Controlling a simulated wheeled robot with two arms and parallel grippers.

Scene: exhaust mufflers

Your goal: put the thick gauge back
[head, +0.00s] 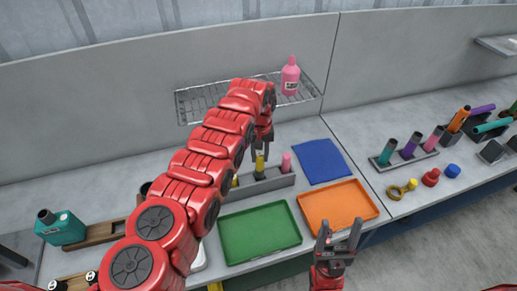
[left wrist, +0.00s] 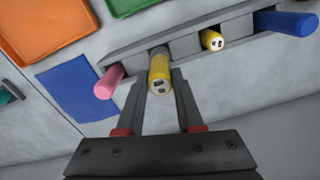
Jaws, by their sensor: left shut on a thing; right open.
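A thick yellow gauge (head: 259,166) is between the fingers of my left gripper (head: 262,148), which is shut on it. In the left wrist view the thick yellow gauge (left wrist: 160,74) stands at a slot of the grey rack (left wrist: 130,54), between the left gripper's fingers (left wrist: 164,105). I cannot tell how deep it sits in the slot. The rack (head: 275,184) also holds a pink gauge (head: 286,162), a thinner yellow gauge (left wrist: 212,40) and a blue gauge (left wrist: 287,22). My right gripper (head: 338,240) is open and empty in front of the orange tray.
A green tray (head: 260,234) and an orange tray (head: 337,207) lie in front of the rack. A blue mat (head: 321,161) lies right of it. A wire shelf (head: 198,102) with a pink bottle (head: 290,77) is behind. My left arm hides the rack's left part.

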